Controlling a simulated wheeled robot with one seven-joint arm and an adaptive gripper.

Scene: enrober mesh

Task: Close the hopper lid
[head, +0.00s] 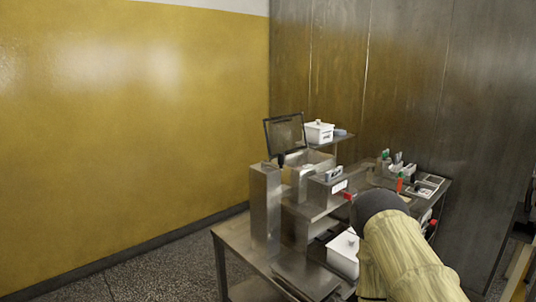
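The hopper lid (286,133) is a dark-framed, see-through panel. It stands raised, tilted up at the back left of the metal hopper (318,160), so the hopper's top is open. A small dark piece (281,159) shows near the lid's lower edge; I cannot tell what it is. The hopper sits high on a stainless steel machine (265,215). My arm, in a beige sleeve with a dark grey part, reaches in from the lower right in front of the machine. My gripper is not visible, so its place relative to the lid is hidden.
A white lidded tub (319,132) stands on a shelf behind the hopper. Another white container (343,254) sits low beside my arm. A side table (440,186) at the right holds small tools and bins. Open floor (165,272) lies left of the machine, before a yellow wall.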

